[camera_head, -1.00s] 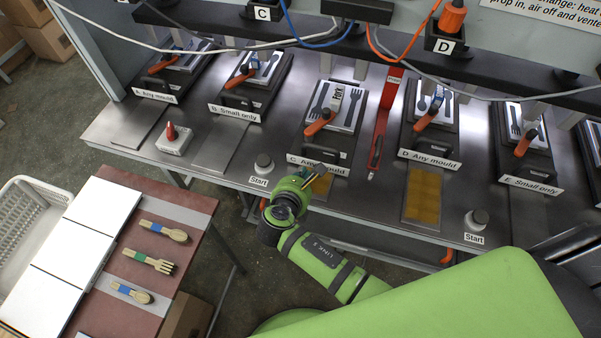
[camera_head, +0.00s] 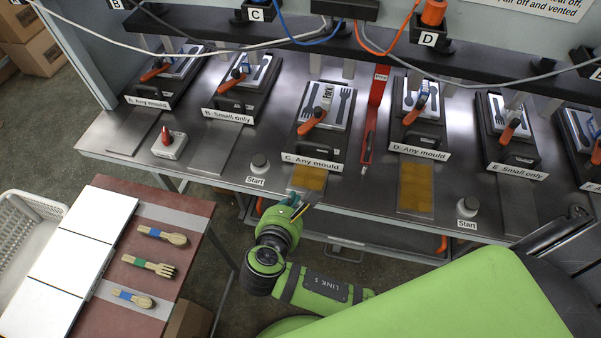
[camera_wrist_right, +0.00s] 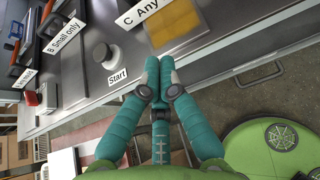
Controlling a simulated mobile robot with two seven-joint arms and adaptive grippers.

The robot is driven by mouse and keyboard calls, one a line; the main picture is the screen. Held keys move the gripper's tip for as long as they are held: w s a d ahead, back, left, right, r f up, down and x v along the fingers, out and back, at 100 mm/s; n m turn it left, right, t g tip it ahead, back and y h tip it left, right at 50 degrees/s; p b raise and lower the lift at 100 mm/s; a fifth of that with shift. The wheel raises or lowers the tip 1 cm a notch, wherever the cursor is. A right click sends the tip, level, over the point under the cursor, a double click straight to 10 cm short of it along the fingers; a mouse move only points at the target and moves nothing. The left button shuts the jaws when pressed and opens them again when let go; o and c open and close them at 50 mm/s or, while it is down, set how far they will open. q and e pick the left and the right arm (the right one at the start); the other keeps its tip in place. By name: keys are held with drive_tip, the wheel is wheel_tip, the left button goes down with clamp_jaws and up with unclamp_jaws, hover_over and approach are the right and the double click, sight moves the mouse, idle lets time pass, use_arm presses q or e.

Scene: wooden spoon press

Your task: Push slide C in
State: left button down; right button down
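Slide C is the black carriage labelled "C Any mould" (camera_head: 312,162). It carries a metal mould marked Fork (camera_head: 343,106) and an orange-handled lever (camera_head: 312,121). It stands nearer the bench's front edge than its neighbours and covers part of a yellow pad (camera_head: 309,177). Its label shows partly in the right wrist view (camera_wrist_right: 140,14). My right gripper (camera_head: 303,203) is at the bench's front edge, just in front of the pad and apart from the slide. Its teal fingers (camera_wrist_right: 160,66) are together and hold nothing visible. My left gripper is not in view.
A Start button (camera_head: 259,162) stands left of the pad. A red upright bar (camera_head: 368,140) stands between slide C and slide D (camera_head: 418,152). Cables (camera_head: 300,42) hang above. A side table (camera_head: 180,212) holds wooden utensils at the left.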

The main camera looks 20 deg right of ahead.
drive_tip(key=p, duration=0.1)
approach(307, 162)
drive_tip(key=f, duration=0.2)
drive_tip(key=w+f, duration=0.1)
drive_tip(key=shift+d, duration=0.35)
drive_tip(key=w+d, duration=0.1)
drive_tip(key=w+d+p, duration=0.1)
drive_tip(key=shift+w, duration=0.4)
drive_tip(key=shift+w+d+f, duration=0.1)
drive_tip(key=shift+w+d, duration=0.1)
drive_tip(key=shift+w, duration=0.15)
